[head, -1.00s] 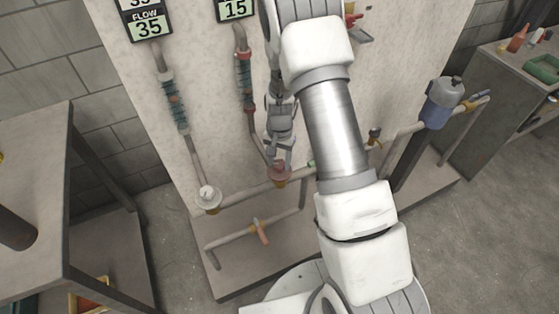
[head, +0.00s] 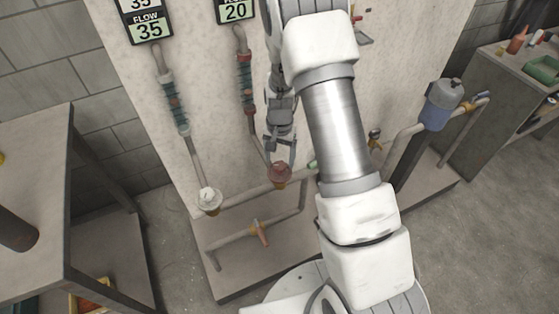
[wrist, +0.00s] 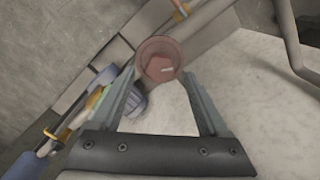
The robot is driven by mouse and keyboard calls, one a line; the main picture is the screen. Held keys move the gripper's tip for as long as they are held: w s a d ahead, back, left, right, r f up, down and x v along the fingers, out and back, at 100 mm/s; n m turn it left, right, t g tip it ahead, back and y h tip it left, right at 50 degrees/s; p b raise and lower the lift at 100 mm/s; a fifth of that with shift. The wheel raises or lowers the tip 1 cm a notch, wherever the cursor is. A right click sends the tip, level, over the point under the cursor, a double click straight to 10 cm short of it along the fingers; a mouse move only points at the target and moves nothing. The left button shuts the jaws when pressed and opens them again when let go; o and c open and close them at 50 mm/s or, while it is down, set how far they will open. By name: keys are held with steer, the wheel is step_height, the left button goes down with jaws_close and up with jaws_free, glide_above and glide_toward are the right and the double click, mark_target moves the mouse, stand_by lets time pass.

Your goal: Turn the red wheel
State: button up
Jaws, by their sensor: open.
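The red wheel (head: 280,173) is a small dull-red knob on the low pipe, below the middle hose in the head view. In the wrist view the red wheel (wrist: 158,62) lies just beyond the fingertips, between their lines, with a pale mark on its face. My gripper (head: 281,149) is open and empty, just above the wheel in the head view; its spread fingers also show in the wrist view (wrist: 162,85). Any contact with the wheel is hard to tell. The display (head: 236,10) above the middle hose reads 20.
A white wheel (head: 209,200) sits on the pipe to the left, under a display (head: 149,29) reading FLOW 35. An orange-handled valve (head: 262,232) is on the lower pipe. A blue canister (head: 440,104) stands right. A grey table (head: 40,150) stands left.

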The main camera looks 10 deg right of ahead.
step_height(320, 180, up, 15)
steer(key=p, duration=0.2)
steer(key=shift+f, duration=0.1)
step_height(320, 180, up, 18)
steer(key=n+t+p, duration=0.3)
glide_above(279, 165)
steer(key=s, duration=1)
steer(key=s+r+n+t+p, duration=0.1)
steer(key=s+r+n, duration=0.1)
steer(key=s+r, duration=0.2)
steer(key=s+r+n+t+p, duration=0.1)
steer(key=s+r, duration=0.3)
steer(key=s, duration=0.6)
steer(key=shift+s+n+t, duration=0.15)
steer(key=shift+n+t, duration=0.15)
steer(key=shift+n, duration=0.1)
stand_by(2.6)
